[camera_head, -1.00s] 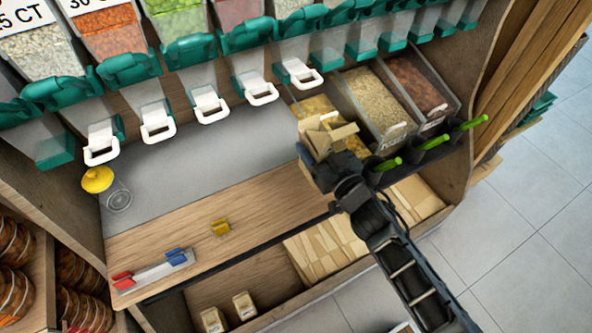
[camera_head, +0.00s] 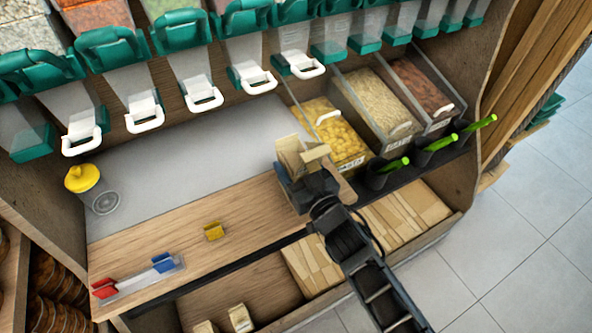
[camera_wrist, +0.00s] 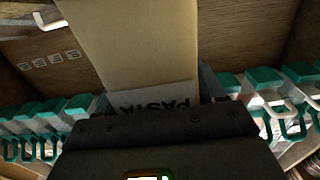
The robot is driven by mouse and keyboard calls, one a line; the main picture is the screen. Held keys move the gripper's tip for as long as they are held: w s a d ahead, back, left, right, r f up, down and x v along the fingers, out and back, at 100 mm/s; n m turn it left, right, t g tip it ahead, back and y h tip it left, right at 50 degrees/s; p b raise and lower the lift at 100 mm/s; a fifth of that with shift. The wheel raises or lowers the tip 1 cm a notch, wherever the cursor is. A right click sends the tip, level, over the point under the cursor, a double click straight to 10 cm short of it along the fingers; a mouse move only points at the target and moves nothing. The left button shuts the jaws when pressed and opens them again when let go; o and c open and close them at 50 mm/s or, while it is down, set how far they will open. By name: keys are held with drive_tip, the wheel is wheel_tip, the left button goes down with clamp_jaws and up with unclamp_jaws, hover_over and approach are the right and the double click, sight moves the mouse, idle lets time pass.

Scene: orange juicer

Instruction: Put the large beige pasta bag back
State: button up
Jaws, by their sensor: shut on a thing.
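The large beige pasta bag (camera_head: 290,152) is in my gripper (camera_head: 303,172), held above the right part of the wooden counter. In the wrist view the bag (camera_wrist: 135,40) fills the upper middle, and its white label reading PASTA (camera_wrist: 160,97) sits between the fingers. My gripper is shut on the bag. In the head view the gripper hides part of the bag. Flat beige bags (camera_head: 405,222) are stacked in the low compartment below the counter's right side.
Bins of yellow pasta (camera_head: 340,140), grain (camera_head: 372,100) and reddish food (camera_head: 418,88) stand behind the gripper. Green-handled scoops (camera_head: 394,164) are right of it. A yellow clip (camera_head: 214,231), a clip rack (camera_head: 150,282) and a yellow-lidded jar (camera_head: 84,178) are left. White-handled dispensers (camera_head: 203,95) hang above.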

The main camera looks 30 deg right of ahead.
drive_tip(key=shift+f, duration=0.3)
drive_tip(key=shift+f, duration=0.1)
drive_tip(key=shift+f, duration=0.15)
drive_tip(key=o, duration=1.2)
drive_tip(key=shift+r, duration=0.25)
drive_tip(key=s, duration=1.2)
drive_tip(key=shift+b, duration=0.35)
